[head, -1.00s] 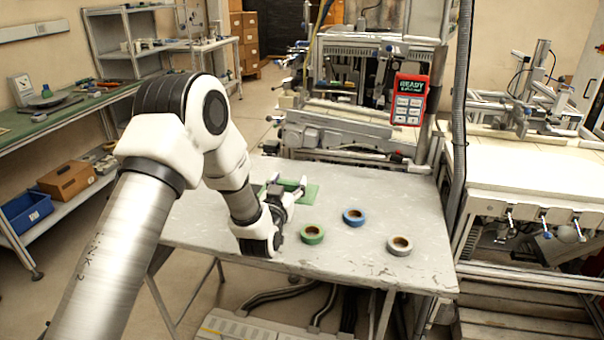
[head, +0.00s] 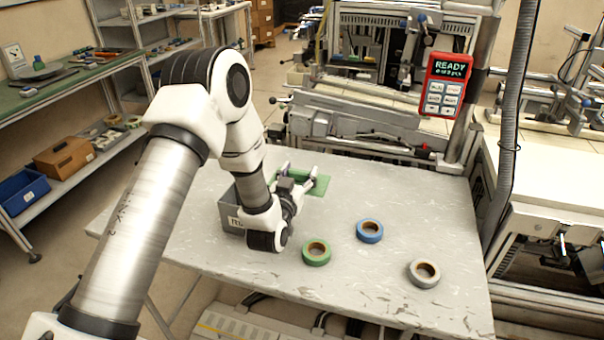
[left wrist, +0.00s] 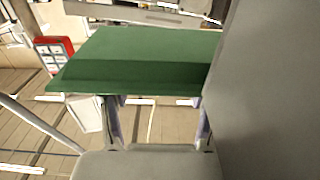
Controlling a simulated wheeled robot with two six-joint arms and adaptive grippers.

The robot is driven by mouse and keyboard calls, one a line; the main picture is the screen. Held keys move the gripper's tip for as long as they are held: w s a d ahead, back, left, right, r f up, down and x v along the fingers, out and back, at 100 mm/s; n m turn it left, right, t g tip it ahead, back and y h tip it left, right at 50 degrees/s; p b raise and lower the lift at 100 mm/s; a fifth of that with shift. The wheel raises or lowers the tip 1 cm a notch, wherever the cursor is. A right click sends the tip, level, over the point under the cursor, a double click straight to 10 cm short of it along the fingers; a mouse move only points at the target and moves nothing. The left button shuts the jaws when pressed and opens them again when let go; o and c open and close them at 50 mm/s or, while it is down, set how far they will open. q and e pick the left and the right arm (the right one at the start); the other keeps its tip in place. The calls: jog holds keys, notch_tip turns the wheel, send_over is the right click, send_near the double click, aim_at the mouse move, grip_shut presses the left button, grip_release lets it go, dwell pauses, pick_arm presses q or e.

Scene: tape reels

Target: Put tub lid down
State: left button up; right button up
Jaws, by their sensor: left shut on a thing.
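The green tub lid (head: 320,184) is at the far side of the grey table. My left gripper (head: 300,172) is shut on its edge. In the left wrist view the lid (left wrist: 140,62) spans the upper middle, and the two fingers of my left gripper (left wrist: 157,112) reach its near edge. The grey tub (head: 231,213), with a white label, stands left of the gripper, partly hidden by my arm. A large grey surface fills the right of the left wrist view. I cannot tell whether the lid touches the table. My right gripper is out of view.
A green tape reel (head: 316,253), a blue reel (head: 369,231) and a grey reel (head: 424,273) lie on the table (head: 335,300). A machine with a red READY panel (head: 446,85) stands behind.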

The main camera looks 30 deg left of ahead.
pick_arm(q)
jog(key=shift+s, duration=0.35)
jog(key=shift+s+b, duration=0.1)
jog(key=shift+b, duration=0.2)
jog(key=o, duration=1.2)
jog(key=shift+o, duration=0.3)
jog(key=shift+w+f, duration=0.15)
jog(key=shift+w, duration=0.05)
